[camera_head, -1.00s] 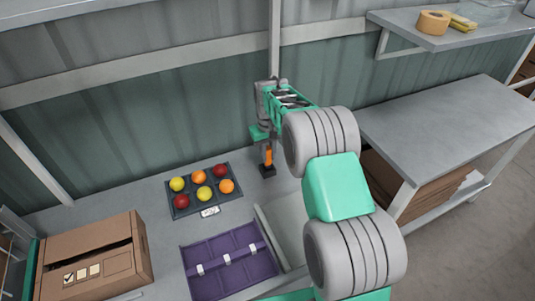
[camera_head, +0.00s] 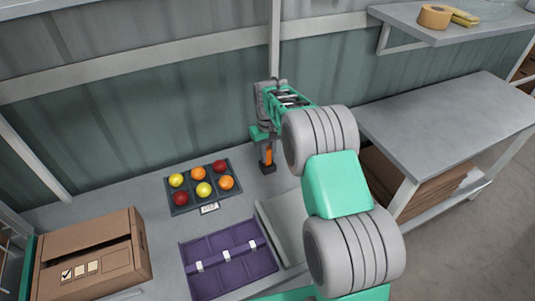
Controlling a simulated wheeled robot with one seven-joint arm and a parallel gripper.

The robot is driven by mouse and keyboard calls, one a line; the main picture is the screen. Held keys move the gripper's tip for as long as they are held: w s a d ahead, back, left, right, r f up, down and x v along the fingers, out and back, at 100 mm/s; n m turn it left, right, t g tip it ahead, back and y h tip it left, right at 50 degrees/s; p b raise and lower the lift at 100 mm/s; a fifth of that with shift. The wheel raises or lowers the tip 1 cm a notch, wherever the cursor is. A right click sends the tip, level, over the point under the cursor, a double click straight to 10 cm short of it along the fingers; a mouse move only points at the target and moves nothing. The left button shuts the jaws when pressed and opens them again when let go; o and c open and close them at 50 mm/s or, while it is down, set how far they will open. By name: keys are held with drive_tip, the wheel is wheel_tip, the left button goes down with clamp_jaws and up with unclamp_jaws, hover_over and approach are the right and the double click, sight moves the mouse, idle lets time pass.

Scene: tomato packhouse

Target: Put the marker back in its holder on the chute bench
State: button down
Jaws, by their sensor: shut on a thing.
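The orange marker (camera_head: 267,153) stands roughly upright below my gripper (camera_head: 264,140), at the back of the bench near the wall. My gripper points down and is shut on the marker's upper part. A small dark block, seemingly the holder (camera_head: 268,169), is directly under the marker's lower end. The marker's lower end meets the block in the picture; I cannot tell whether it is inside it or just above. My wrist hides part of the gripper and the marker's top.
A dark tray (camera_head: 207,208) of red, orange and yellow tomatoes lies left of the marker. A purple divided tray (camera_head: 205,282) and a cardboard box (camera_head: 118,262) are nearer the front. A grey table (camera_head: 455,125) stands right, below a wall shelf (camera_head: 385,17). The corrugated wall is close behind.

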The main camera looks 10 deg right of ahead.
drive_tip(key=shift+f, duration=0.35)
drive_tip(key=c, duration=1.2)
unclamp_jaws()
drive_tip(key=c, duration=0.3)
drive_tip(key=shift+c, duration=0.2)
drive_tip(key=shift+r+p, duration=1.8)
drive_tip(key=shift+r, duration=1.75)
